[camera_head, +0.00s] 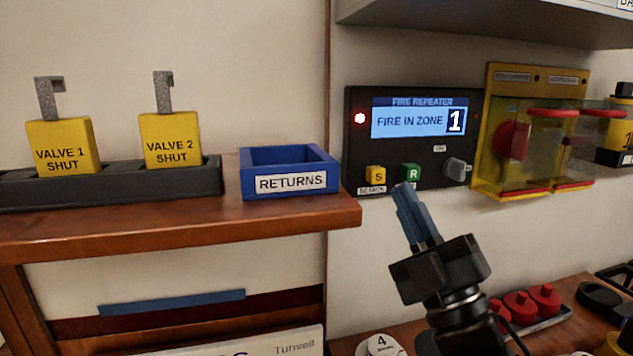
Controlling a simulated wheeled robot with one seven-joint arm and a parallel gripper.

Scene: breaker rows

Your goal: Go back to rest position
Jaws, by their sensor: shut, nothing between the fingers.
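My gripper (406,194) is in the middle right of the head view, with its blue-grey fingers together and empty. It points up and slightly left. Its fingertips show just below the green R button (411,172) of the black fire repeater panel (360,155); I cannot tell whether they touch the panel.
A wooden shelf (180,228) at left bears a blue RETURNS tray (290,182) and yellow valve tags (62,146) in a dark rack. A yellow board with clear covers (495,130) hangs right of the panel. Red knobbed pieces (545,298) stand on the lower right surface.

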